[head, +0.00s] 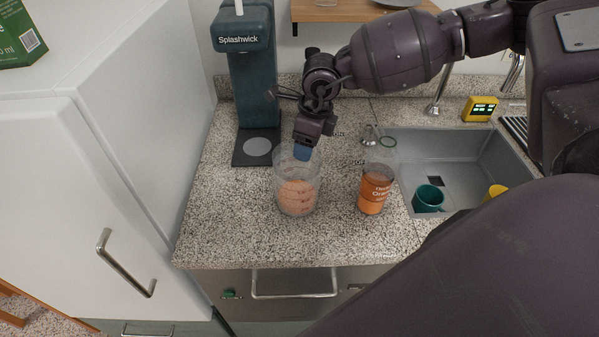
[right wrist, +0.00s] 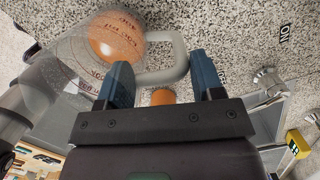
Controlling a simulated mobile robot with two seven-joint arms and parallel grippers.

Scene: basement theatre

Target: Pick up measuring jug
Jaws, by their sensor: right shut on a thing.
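The clear measuring jug (head: 296,196) with red markings stands on the speckled counter, with something orange-pink showing inside. In the right wrist view the jug (right wrist: 118,40) is at the upper left, with its pale handle (right wrist: 178,58) reaching between my fingers. My right gripper (head: 303,152) comes down at the back of the jug, and only a bit of blue finger shows there. My left gripper is not in view.
A lettered glass (head: 372,192) of orange drink stands right of the jug. Further right is a grey sink (head: 460,150) with a teal mug (head: 428,198) and a yellow one (head: 495,191). A dark Splashwick dispenser (head: 252,90) stands behind left. The counter's front strip is clear.

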